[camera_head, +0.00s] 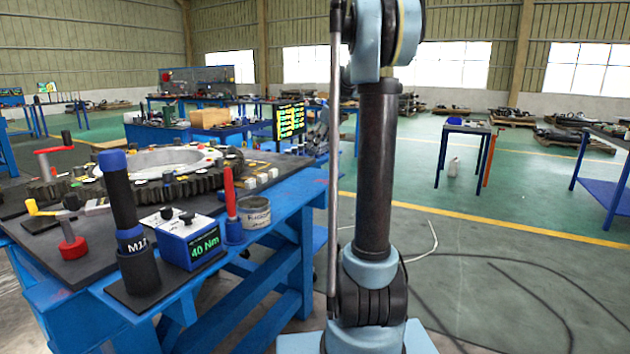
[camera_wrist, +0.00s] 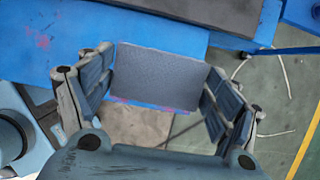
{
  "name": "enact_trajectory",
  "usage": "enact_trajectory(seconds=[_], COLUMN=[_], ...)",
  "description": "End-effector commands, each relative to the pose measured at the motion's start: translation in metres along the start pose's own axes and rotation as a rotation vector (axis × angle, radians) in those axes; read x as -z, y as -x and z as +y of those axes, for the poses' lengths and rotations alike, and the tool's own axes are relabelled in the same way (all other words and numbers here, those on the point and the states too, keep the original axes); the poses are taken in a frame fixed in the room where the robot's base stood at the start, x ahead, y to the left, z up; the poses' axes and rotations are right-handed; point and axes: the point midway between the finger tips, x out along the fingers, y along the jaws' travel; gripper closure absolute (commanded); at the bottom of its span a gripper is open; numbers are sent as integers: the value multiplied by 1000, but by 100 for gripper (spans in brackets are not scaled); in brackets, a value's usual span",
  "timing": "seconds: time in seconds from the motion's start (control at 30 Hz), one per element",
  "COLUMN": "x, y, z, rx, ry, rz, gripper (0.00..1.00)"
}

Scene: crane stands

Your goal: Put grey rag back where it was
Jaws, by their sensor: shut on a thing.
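The grey rag (camera_wrist: 158,78) shows in the wrist view as a flat, nearly rectangular grey piece between my fingers. My gripper (camera_wrist: 160,68) is shut on it, with one finger along its left side and the other along its right. The rag is seen over the edge of a blue table (camera_wrist: 50,45). Its height above the table cannot be told. In the head view, neither my gripper nor the rag can be made out. The blue workbench (camera_head: 280,205) stands at the left there.
The workbench holds a large gear ring (camera_head: 150,165), a black cylinder tool (camera_head: 122,210), a blue 40 Nm box (camera_head: 188,240), a red-handled tool (camera_head: 231,205) and a tin (camera_head: 254,211). Cables (camera_head: 500,275) lie on the floor at right. A small table (camera_head: 467,128) stands farther back.

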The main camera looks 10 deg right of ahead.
Motion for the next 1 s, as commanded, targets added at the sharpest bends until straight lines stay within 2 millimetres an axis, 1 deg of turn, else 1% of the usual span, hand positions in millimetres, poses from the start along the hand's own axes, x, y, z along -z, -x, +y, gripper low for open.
enact_trajectory(seconds=[0.27,0.33,0.63,0.7,0.87,1.0], x=[1,2,20,22,25,31], y=[0,-2,-43,-49,-57,-71], z=[-1,-1,-1,-1,-1,-1], rx=[1,1,1,1,1,1], ry=[-2,-2,-2,-2,-2,-2], rz=[0,0,0,0,0,0], gripper=[52,52,52,52,52,52])
